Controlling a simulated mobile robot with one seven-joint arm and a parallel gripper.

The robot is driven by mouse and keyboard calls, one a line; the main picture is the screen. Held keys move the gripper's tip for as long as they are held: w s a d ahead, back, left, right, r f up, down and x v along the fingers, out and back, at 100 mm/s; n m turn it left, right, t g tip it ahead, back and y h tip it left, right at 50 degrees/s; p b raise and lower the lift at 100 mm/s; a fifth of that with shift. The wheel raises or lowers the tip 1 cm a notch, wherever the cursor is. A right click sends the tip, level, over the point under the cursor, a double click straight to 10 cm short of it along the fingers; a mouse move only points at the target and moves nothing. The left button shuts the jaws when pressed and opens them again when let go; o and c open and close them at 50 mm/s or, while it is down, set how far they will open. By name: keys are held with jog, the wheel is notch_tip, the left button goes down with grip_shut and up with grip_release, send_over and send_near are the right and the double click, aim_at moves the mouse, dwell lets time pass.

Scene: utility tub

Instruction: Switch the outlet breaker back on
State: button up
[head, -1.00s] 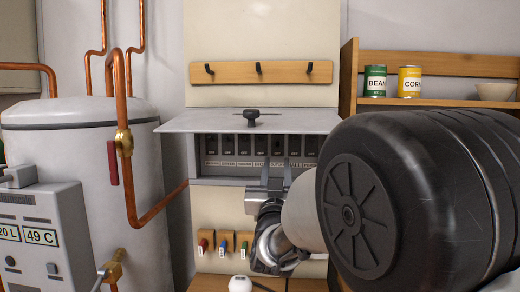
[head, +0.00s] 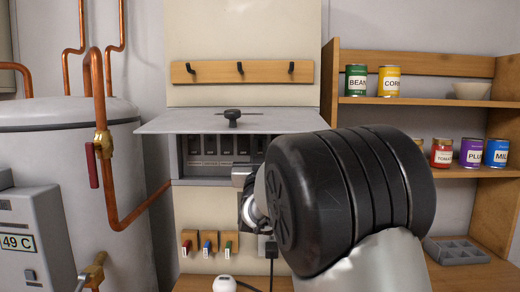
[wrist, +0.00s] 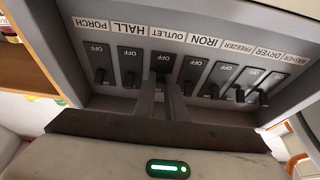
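The open breaker panel (head: 178,160) hangs on the wall under a raised grey lid. In the wrist view, which is upside down, the outlet breaker (wrist: 163,63) sits in the row between HALL and IRON, under the OUTLET label (wrist: 168,32). My gripper (wrist: 161,84) is at the outlet breaker, its two fingers close together with the tips over the lever. The lever is mostly hidden by the fingertips, so contact and lever position are unclear. In the head view my arm covers the fingertips and the panel's right part.
The hall breaker (wrist: 130,65) and iron breaker (wrist: 192,70) are close on either side of the fingers. The raised lid (head: 232,121) overhangs the panel. A copper pipe (head: 107,190) and tank stand left; a shelf with cans (head: 356,80) stands right.

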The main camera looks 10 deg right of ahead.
grip_shut()
jog(key=shift+s+r+g+p, duration=0.1)
jog(key=shift+r+g+p, duration=0.3)
jog(key=shift+r+p, duration=0.55)
jog(key=shift+g+p, duration=0.4)
jog(key=shift+p, duration=0.65)
jog(key=p, duration=0.1)
jog(key=g+p, duration=0.1)
jog(key=p, duration=0.1)
jog(key=shift+r+g+y, duration=0.3)
jog(key=shift+f+g+p, duration=0.15)
jog(key=shift+g+p, duration=0.25)
jog(key=shift+p, duration=0.7)
jog(key=shift+f, duration=0.15)
